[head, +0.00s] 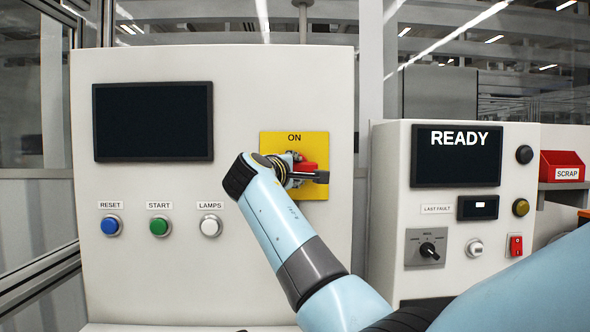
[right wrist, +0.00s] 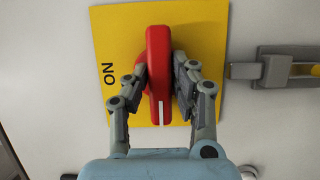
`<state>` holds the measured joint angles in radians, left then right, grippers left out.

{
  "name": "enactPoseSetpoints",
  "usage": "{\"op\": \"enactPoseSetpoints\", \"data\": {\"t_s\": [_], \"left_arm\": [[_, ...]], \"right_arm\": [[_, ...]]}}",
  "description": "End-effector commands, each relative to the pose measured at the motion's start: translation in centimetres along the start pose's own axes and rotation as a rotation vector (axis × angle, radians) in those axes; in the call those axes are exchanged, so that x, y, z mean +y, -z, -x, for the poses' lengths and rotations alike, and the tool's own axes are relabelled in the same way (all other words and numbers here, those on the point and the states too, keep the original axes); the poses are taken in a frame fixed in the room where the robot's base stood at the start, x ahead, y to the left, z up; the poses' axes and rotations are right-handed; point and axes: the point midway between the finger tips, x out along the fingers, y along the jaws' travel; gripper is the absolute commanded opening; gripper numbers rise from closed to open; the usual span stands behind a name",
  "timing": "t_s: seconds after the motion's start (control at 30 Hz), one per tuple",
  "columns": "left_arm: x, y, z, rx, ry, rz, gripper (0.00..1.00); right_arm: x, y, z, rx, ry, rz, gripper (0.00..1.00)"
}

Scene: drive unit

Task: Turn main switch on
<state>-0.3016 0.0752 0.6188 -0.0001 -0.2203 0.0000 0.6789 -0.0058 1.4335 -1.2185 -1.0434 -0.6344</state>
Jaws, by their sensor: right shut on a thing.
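The main switch is a red rotary handle (right wrist: 159,75) on a yellow plate (head: 316,188) marked ON, on the white cabinet's front. In the head view the red handle (head: 307,167) shows only partly behind my right wrist and gripper. My right gripper (right wrist: 160,90) is shut on the handle, one finger on each side. In the right wrist view the handle's long side lies along the fingers, with a white line at its lower end. The ON label reads sideways there, left of the handle. My left gripper is not in view.
Left of the switch are a dark screen (head: 153,121) and blue (head: 111,225), green (head: 159,226) and white (head: 210,226) buttons. A second cabinet (head: 386,190) with a READY screen (head: 456,156) stands to the right. A metal latch (right wrist: 285,68) sits beside the plate in the wrist view.

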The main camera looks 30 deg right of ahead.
Motion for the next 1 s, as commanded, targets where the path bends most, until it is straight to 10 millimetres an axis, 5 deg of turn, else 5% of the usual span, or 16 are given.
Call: {"op": "enactPoseSetpoints", "data": {"t_s": [0.37, 1.0], "left_arm": [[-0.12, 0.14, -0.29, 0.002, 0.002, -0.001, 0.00], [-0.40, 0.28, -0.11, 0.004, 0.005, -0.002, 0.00]], "right_arm": [[-0.07, -0.01, 0.00, -0.001, 0.051, -0.120, 0.00], [-0.01, -0.09, 0.00, -0.003, 0.277, -0.660, 0.00]]}}
